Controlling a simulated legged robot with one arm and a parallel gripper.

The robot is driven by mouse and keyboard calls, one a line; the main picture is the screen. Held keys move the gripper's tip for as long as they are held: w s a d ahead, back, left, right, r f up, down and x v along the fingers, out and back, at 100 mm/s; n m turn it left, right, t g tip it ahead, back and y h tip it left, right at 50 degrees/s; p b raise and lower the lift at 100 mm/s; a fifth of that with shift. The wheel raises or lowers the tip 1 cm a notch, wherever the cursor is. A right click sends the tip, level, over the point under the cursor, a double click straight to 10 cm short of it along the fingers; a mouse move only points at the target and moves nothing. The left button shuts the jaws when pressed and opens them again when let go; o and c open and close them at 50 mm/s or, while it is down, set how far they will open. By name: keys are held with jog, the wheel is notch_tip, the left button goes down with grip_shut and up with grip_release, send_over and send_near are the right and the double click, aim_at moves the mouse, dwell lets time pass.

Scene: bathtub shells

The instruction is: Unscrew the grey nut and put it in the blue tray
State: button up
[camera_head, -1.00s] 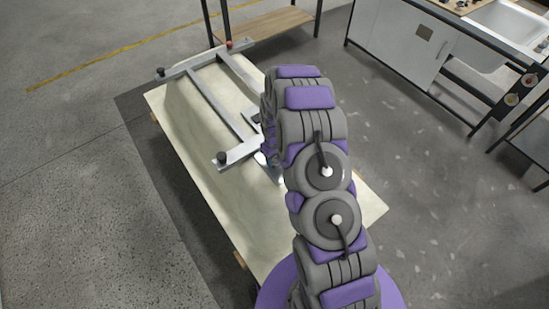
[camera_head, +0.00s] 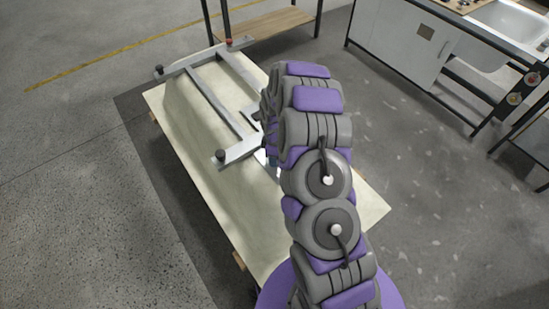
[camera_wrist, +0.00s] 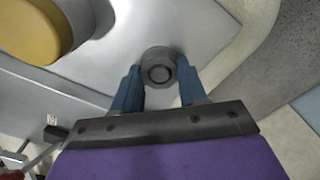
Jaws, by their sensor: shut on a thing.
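In the wrist view, the grey nut (camera_wrist: 158,68) is a round grey piece with a dark ringed centre, against a smooth pale grey metal surface. My gripper (camera_wrist: 159,78) has its two blue fingers on either side of it and is shut on it. Whether the nut is still threaded on something cannot be told. In the head view, my arm hides the gripper and the nut. I cannot make out the blue tray for certain; a pale blue-grey surface at the right edge of the wrist view is cut off.
A rounded yellow object (camera_wrist: 28,30) is close by at the upper left of the wrist view. In the head view, a metal frame (camera_head: 212,97) with dark and red knobs lies over a pale slab (camera_head: 215,195). A sink cabinet (camera_head: 398,42) stands at upper right.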

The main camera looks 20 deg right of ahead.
jog(key=n+b, duration=0.1)
jog(key=n, duration=0.3)
jog(key=shift+n, duration=0.4)
jog(key=o, duration=1.2)
jog(key=shift+c, duration=0.8)
jog(key=shift+r+m+p, duration=0.1)
jog(key=shift+m+p, duration=0.25)
jog(key=shift+m, duration=0.65)
jog(key=m+p, duration=0.1)
jog(key=m, duration=0.3)
jog(key=shift+p, duration=0.3)
jog(key=m+p, duration=0.1)
jog(key=m, duration=0.3)
jog(key=shift+p, duration=0.3)
jog(key=m, duration=0.3)
jog(key=shift+p, duration=0.4)
